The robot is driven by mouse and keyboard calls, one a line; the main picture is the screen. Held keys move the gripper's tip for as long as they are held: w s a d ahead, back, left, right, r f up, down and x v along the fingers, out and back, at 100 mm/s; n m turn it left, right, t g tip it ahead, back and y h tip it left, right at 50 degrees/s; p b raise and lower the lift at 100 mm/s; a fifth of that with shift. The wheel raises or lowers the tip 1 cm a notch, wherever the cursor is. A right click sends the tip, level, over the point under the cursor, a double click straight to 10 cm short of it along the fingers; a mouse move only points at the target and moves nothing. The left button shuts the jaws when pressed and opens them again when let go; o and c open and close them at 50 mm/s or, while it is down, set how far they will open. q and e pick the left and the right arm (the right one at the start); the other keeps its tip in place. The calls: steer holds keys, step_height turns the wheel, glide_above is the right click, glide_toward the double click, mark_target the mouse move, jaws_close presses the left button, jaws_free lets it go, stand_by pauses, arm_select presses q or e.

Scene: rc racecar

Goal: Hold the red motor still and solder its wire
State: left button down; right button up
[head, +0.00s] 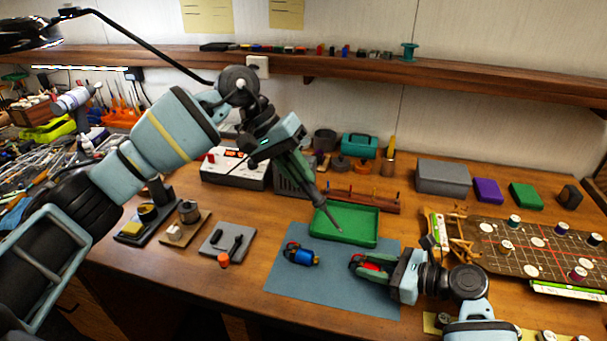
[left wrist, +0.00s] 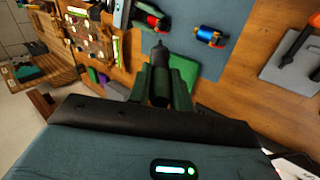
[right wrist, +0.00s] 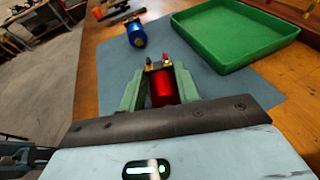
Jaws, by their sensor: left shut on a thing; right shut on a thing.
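The red motor (head: 372,267) is on the blue-grey mat (head: 335,300), and my right gripper (head: 366,264) is shut on it. In the right wrist view the red motor (right wrist: 163,90) lies between the two fingers, with small terminals at its far end. My left gripper (head: 303,168) is shut on a dark soldering iron (head: 326,208). The iron points down over the green tray in the head view, its tip apart from the motor. The left wrist view shows the iron (left wrist: 160,62) between the fingers. I cannot clearly make out the motor's wire.
A blue motor (head: 303,256) lies on the mat left of the red one. The green tray (head: 347,222) stands behind them. A grey pad (head: 226,241) with dark tools lies left of the mat. A racecar chassis (head: 535,250) is at the right.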

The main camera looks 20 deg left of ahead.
arm_select(q)
steer(key=w+a+r, duration=0.1)
steer(key=a, duration=0.5)
steer(key=shift+a+r, duration=0.2)
steer(key=shift+a, duration=0.05)
arm_select(e)
steer(key=shift+s+f, duration=0.15)
steer(key=shift+f, duration=0.3)
stand_by(0.6)
steer(key=o, duration=0.8)
steer(key=shift+r, duration=0.1)
steer(key=shift+o, duration=1.1)
arm_select(q)
steer(key=shift+w, duration=0.1)
arm_select(e)
steer(key=shift+r, duration=0.2)
arm_select(q)
steer(key=shift+r, duration=0.1)
arm_select(e)
steer(key=v, duration=1.2)
